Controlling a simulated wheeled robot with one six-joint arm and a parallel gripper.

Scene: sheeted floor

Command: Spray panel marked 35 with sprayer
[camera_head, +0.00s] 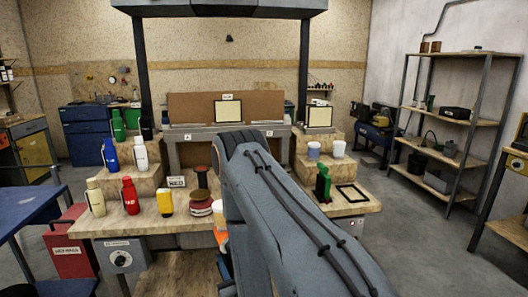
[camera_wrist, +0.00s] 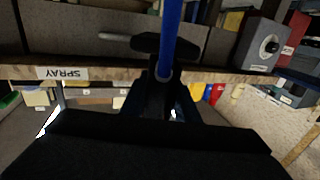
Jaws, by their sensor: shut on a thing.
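In the wrist view my gripper (camera_wrist: 163,95) is shut on a sprayer (camera_wrist: 171,30) with a blue shaft-like body, a dark head and a pale nozzle pointing left. In the head view my arm hides the gripper and the sprayer. Two cream panels with dark frames stand at the back of the bench, a left panel (camera_head: 228,111) and a right panel (camera_head: 319,117). Small white labels are by them, but I cannot read a 35 on either.
A SPRAY label (camera_wrist: 62,73) shows upside down on an edge. Metal shelves (camera_head: 450,120) stand right; floor there is clear.

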